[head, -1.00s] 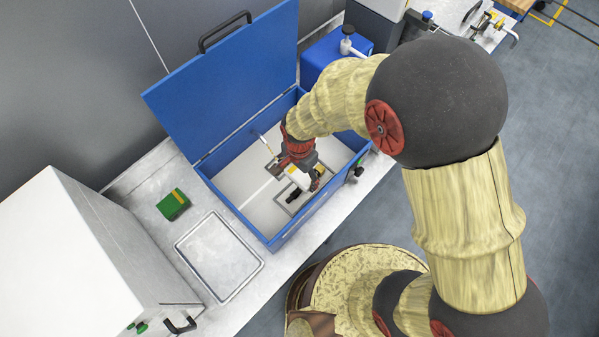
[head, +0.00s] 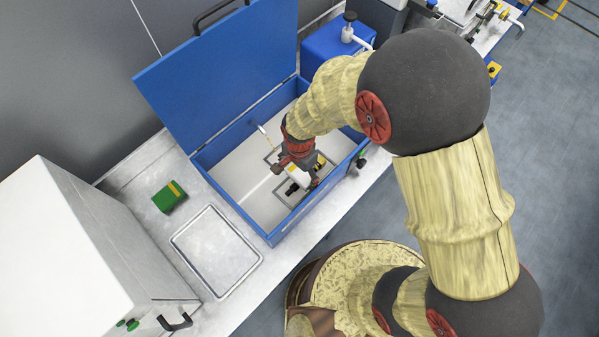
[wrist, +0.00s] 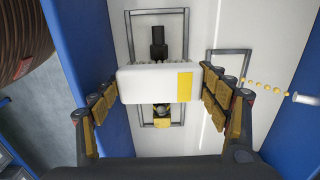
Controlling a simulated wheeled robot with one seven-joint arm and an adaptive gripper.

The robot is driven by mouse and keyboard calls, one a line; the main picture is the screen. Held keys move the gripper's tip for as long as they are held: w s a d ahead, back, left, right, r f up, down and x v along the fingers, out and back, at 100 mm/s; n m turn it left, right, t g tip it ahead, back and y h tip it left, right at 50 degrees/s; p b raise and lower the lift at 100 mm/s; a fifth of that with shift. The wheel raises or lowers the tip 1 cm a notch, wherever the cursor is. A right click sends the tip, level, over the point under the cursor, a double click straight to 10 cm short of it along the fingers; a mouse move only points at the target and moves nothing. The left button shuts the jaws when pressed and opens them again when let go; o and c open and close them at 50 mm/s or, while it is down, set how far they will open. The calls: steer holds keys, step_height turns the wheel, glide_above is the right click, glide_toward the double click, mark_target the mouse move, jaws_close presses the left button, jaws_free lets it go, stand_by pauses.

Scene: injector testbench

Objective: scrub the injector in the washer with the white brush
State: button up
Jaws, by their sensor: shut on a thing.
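My gripper (wrist: 160,84) is shut on the white brush (wrist: 145,86), a white block with a yellow stripe, its jaws at the block's two ends. In the head view the brush (head: 298,175) is partly hidden by my gripper (head: 301,168). The injector (wrist: 158,48), black at one end and yellow at the other, lies below the brush in the wrist view, its middle hidden. I cannot tell whether the brush touches it. The injector (head: 291,189) lies inside the open blue washer (head: 230,207), over a grey frame (wrist: 188,24) on the white floor.
The raised blue lid (head: 215,75) stands behind the washer. A white nozzle (wrist: 303,99) with a row of yellow dots is right of the brush in the wrist view. A green box (head: 168,197), a tray (head: 259,262) and a white cabinet (head: 70,245) are left of the washer.

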steer(key=shift+f+b, duration=0.45)
steer(key=shift+f, duration=0.15)
stand_by(0.3)
